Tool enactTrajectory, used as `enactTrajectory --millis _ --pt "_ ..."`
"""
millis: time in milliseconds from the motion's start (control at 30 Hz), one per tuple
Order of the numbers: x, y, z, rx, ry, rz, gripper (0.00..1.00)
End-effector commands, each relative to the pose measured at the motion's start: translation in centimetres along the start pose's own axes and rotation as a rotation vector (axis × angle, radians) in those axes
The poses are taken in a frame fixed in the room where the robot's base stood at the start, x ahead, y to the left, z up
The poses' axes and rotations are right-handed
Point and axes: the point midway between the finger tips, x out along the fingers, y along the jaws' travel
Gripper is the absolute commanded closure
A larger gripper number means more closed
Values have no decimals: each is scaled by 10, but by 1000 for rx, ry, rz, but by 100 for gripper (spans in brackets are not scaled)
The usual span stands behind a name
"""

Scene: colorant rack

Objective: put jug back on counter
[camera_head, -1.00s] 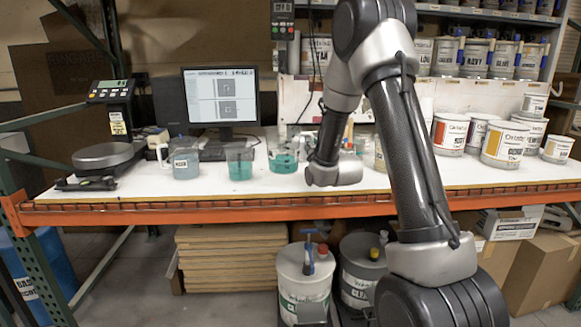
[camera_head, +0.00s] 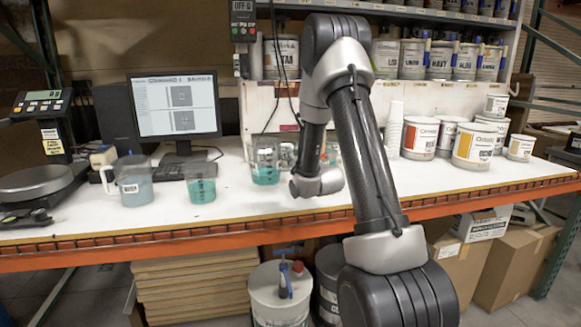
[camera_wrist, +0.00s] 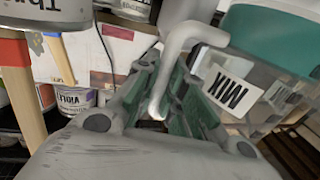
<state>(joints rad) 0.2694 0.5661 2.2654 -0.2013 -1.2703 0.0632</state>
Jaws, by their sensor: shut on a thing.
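A clear jug with teal liquid (camera_head: 265,165) shows at the counter, left of my wrist. In the wrist view the jug (camera_wrist: 232,90) fills the right side, with a MIX label and a pale handle (camera_wrist: 178,45). My gripper (camera_wrist: 172,105) is shut on that handle, with green-padded fingers on both sides of it. In the head view my gripper is largely hidden by my arm and the jug. The white counter (camera_head: 235,205) runs beneath. I cannot tell whether the jug's base touches it.
A teal beaker (camera_head: 201,184) and a grey-filled jug (camera_head: 133,182) stand to the left, near a monitor (camera_head: 175,105) and a scale (camera_head: 38,183). Paint cans (camera_head: 475,147) and stacked cups (camera_head: 394,130) stand to the right. The counter's front strip is clear.

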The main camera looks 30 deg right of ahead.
Motion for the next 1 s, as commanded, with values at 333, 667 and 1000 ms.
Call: enactTrajectory --millis 333,667,1000 --pt "0 0 32 0 1 0 100" --pt "0 0 36 0 -2 0 73" --pt "0 0 35 0 -2 0 68"
